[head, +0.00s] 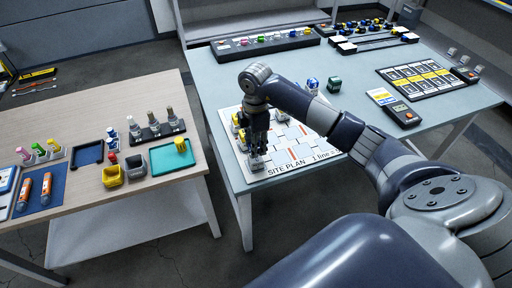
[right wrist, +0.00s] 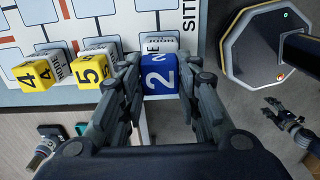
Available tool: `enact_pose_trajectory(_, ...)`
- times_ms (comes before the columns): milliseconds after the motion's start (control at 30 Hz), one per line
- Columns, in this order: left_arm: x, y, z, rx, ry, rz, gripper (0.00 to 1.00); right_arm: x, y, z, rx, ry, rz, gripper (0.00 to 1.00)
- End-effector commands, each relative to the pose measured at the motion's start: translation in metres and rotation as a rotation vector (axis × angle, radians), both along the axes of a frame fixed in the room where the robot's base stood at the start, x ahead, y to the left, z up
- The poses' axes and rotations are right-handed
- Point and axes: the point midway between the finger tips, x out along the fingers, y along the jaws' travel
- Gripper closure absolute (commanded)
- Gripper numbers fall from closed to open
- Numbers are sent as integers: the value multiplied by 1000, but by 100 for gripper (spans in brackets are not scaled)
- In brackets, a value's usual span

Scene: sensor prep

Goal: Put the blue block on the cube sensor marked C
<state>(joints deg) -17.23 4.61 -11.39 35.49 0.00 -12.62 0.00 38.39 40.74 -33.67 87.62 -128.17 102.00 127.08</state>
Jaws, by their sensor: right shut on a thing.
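The blue block (right wrist: 160,75), marked 2, is between the fingers of my right gripper (right wrist: 160,92), which is shut on it. A white cube sensor (right wrist: 158,45) shows right by the block; I cannot tell whether they touch. Its letter is not readable. In the head view my right gripper (head: 258,152) points down over the near left corner of the site plan board (head: 272,172), hiding the block. Yellow blocks marked 5 (right wrist: 90,68) and 4 (right wrist: 38,75) stand by other cube sensors. A small jointed part at the right edge appears to be my left gripper (right wrist: 277,108).
A blue-and-white block (head: 312,84) and a green block (head: 334,85) stand beyond the board. A black labelled panel (head: 428,78) and a handheld meter (head: 403,113) lie to the right. A wooden table (head: 120,100) stands left, across a gap.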

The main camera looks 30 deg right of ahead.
Motion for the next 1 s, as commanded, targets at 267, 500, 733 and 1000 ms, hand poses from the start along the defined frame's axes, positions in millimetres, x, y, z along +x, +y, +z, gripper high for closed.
enact_pose_trajectory(267, 1, 0, 10, 0, -2, 0, 49, -1, 0, -27, 0, 2, 0, 87)
enact_pose_trajectory(500, 1, 0, 7, 0, -2, -1, 49, -1, 0, -29, 0, 2, 0, 87)
enact_pose_trajectory(733, 1, -1, 8, -1, -2, -1, 49, -1, 0, -29, 0, 1, -1, 49)
enact_pose_trajectory(1000, 1, -1, 9, -1, -2, -2, 49, -1, 0, -26, 0, 1, -1, 49)
